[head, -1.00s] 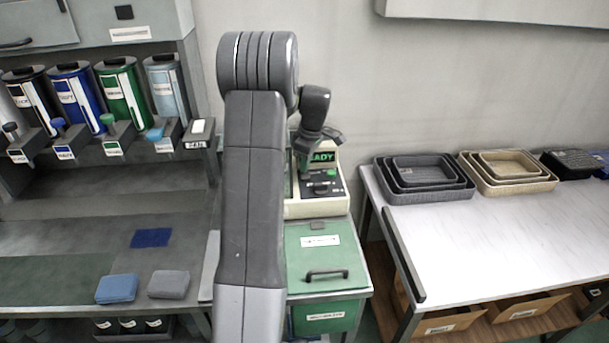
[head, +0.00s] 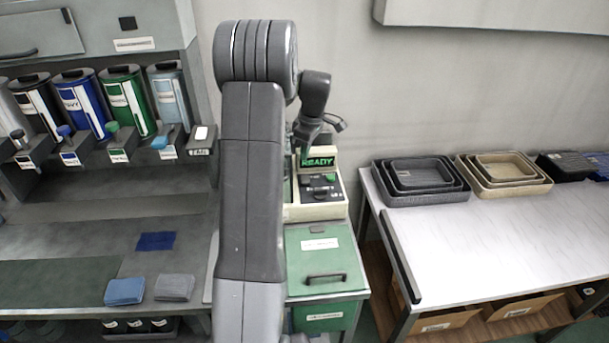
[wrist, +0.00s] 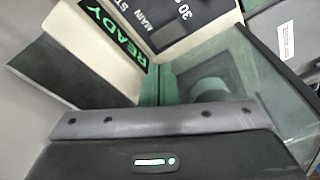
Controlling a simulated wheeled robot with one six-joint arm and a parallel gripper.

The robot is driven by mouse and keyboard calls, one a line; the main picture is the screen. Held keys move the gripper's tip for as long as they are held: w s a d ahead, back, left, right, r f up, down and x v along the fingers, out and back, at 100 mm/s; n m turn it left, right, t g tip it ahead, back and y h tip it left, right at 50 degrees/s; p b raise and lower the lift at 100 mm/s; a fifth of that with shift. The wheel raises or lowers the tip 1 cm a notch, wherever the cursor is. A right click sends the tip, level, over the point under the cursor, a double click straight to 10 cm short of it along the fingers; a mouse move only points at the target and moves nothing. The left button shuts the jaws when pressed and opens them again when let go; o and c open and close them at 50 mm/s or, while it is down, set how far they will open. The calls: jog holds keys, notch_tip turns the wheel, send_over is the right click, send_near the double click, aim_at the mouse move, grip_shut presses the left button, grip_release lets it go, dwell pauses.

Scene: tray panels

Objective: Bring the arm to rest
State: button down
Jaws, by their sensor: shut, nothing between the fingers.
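My arm (head: 250,180) stands upright in the middle of the head view, bent over at the top. My gripper (head: 306,134) hangs beyond it, small and dark, in front of the wall and just above the cream machine (head: 316,211) with the lit green READY sign (head: 318,162). It is shut and empty, apart from the machine as far as I can tell. In the wrist view the READY sign (wrist: 115,35) shows close and tilted.
A green cabinet (head: 322,262) stands under the machine. At left is a dispenser rack with coloured canisters (head: 80,100) over a bench with a blue (head: 125,291) and a grey pad (head: 174,288). At right, a white table (head: 480,235) carries nested trays (head: 420,190).

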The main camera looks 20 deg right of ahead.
aim_at(304, 176)
jog(key=shift+r, duration=0.3)
notch_tip(304, 176, down, 7)
jog(key=b, duration=0.4)
jog(key=shift+b, duration=0.35)
jog(key=shift+r, duration=0.1)
